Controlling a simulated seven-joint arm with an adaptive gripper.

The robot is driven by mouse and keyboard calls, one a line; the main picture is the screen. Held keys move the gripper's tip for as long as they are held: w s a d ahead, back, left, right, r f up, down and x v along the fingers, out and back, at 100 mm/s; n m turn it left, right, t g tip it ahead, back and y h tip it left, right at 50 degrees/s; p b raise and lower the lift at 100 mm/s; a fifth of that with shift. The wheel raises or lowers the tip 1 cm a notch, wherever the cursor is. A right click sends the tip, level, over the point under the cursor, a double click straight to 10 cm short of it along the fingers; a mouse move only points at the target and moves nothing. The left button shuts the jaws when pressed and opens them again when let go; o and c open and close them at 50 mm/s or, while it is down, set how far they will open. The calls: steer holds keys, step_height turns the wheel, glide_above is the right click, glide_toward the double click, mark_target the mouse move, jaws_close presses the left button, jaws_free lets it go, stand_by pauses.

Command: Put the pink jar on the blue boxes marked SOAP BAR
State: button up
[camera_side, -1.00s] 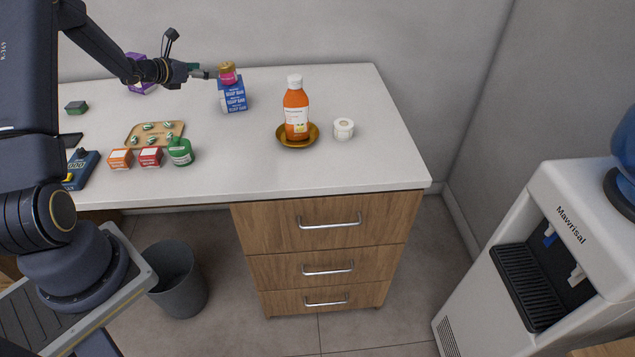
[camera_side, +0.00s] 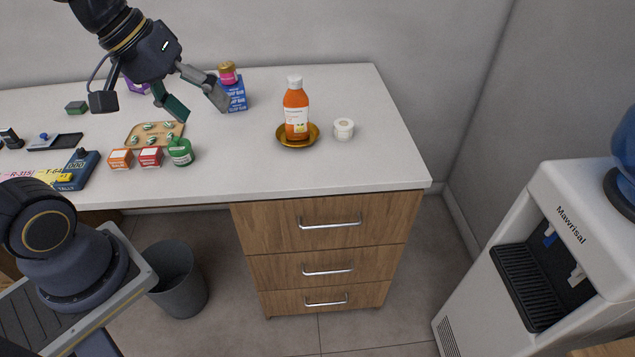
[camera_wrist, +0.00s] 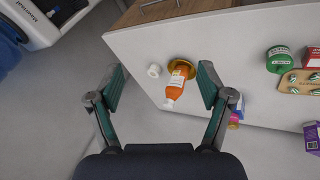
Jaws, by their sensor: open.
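The pink jar (camera_side: 228,73) with a gold lid rests upright on top of the stacked blue SOAP BAR boxes (camera_side: 237,95) at the back of the counter. In the wrist view the pink jar (camera_wrist: 233,125) and the blue boxes (camera_wrist: 239,108) show partly behind my right finger. My gripper (camera_side: 203,106) is open and empty. In the side view it is in front of and left of the boxes, apart from the jar, and one finger overlaps the boxes' left part. In the wrist view its fingers (camera_wrist: 160,82) are spread wide.
An orange bottle (camera_side: 296,110) stands on a brown dish (camera_side: 283,138), with a white roll (camera_side: 344,129) to its right. A wooden tray (camera_side: 138,138), a green jar (camera_side: 180,152) and small red (camera_side: 150,157) and orange (camera_side: 120,159) boxes are at left.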

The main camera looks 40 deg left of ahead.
steer(key=s+m, duration=0.1)
steer(key=s, duration=0.1)
steer(key=s+a+m+y, duration=0.1)
steer(key=m, duration=0.1)
steer(key=s+m+y, duration=0.1)
steer(key=s+m, duration=0.1)
steer(key=shift+s+a+r+t, duration=0.1)
steer(key=shift+s+a+t, duration=0.2)
steer(key=shift+a+t, duration=0.1)
stand_by(0.8)
